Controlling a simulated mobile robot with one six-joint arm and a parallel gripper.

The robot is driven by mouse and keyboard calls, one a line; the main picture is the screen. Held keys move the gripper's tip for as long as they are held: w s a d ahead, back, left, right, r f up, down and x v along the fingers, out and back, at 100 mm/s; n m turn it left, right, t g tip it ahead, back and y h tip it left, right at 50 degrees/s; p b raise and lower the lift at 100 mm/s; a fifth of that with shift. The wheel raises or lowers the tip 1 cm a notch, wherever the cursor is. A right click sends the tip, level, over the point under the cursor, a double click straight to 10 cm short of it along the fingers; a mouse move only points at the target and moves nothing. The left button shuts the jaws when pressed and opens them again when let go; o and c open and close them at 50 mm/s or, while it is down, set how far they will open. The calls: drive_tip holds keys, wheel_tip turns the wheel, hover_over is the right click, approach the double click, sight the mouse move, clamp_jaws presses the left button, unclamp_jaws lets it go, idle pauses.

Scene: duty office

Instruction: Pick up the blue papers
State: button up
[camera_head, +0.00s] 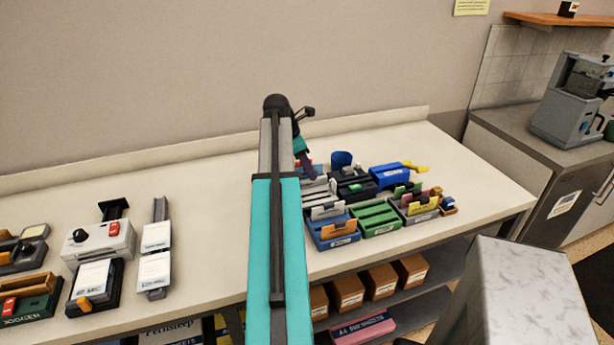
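My teal arm reaches over the counter (210,250) from the bottom centre. My gripper (310,172) is small and dark at its far end, above the back left of a group of desk items; its fingers are too small and too covered to show whether they are open. No sheet is clearly readable as blue papers. Blue things in the group are a blue tray (333,243) holding pale and orange cards, a blue box (388,178) with a yellow part, and a dark blue cup (342,159). My arm hides part of the group's left side.
A green tray (375,218) and a grey tray (417,217) with coloured cards stand close beside the blue tray. Office devices (100,240) stand at the left. The counter between them and my arm is clear. Brown boxes (347,290) sit on the shelf below; a coffee machine (570,100) stands right.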

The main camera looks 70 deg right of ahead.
idle(0.3)
clamp_jaws()
drive_tip(key=shift+r, duration=0.15)
drive_tip(key=shift+r+b, duration=1)
drive_tip(key=shift+r, duration=3.85)
